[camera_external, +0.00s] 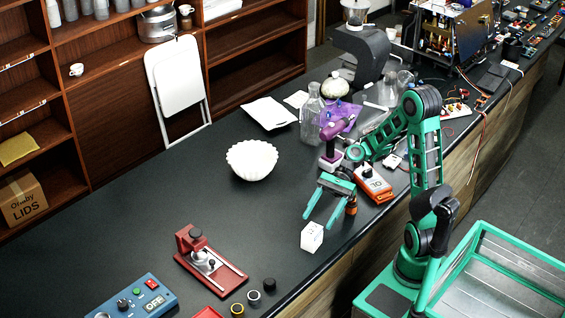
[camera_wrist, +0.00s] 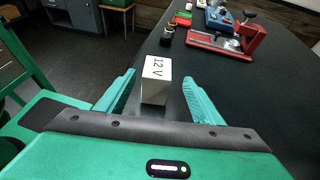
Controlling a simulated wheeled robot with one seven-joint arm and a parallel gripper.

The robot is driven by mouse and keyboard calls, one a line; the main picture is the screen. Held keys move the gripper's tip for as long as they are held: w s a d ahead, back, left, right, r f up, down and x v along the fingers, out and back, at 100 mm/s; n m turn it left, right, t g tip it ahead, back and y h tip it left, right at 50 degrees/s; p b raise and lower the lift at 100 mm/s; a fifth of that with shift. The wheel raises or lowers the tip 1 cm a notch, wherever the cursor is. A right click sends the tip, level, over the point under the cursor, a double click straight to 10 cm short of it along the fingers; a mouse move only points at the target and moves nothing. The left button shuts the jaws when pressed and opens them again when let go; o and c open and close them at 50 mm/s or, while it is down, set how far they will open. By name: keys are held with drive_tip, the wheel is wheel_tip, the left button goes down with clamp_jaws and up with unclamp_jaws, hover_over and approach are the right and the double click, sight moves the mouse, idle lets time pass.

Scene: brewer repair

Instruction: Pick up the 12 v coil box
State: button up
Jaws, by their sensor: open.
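The 12 V coil box (camera_external: 312,237) is a small white box standing on the dark bench near its front edge. In the wrist view the 12 V coil box (camera_wrist: 156,80) shows its "12 V" lettering and appears between the two fingers, near their tips. My gripper (camera_external: 321,222) is open and empty, with its green fingers spread, and the box lies just past the fingertips in the external view. The wrist view shows my gripper (camera_wrist: 158,92) with a finger on each side of the box. I cannot tell whether either finger touches it.
A red press tool (camera_external: 208,262), a blue control box (camera_external: 140,300) and small round parts (camera_external: 254,298) stand toward the lower left. An orange meter (camera_external: 374,186) and a small brown bottle (camera_external: 351,206) are close to my gripper. A white fluted bowl (camera_external: 252,161) stands behind.

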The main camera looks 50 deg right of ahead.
sight(316, 225)
drive_tip(key=shift+x, duration=3.25)
drive_tip(key=shift+s, duration=0.15)
drive_tip(key=shift+c, duration=0.6)
drive_tip(key=shift+r, duration=0.1)
drive_tip(key=c, duration=1.2)
drive_tip(key=shift+o, duration=0.2)
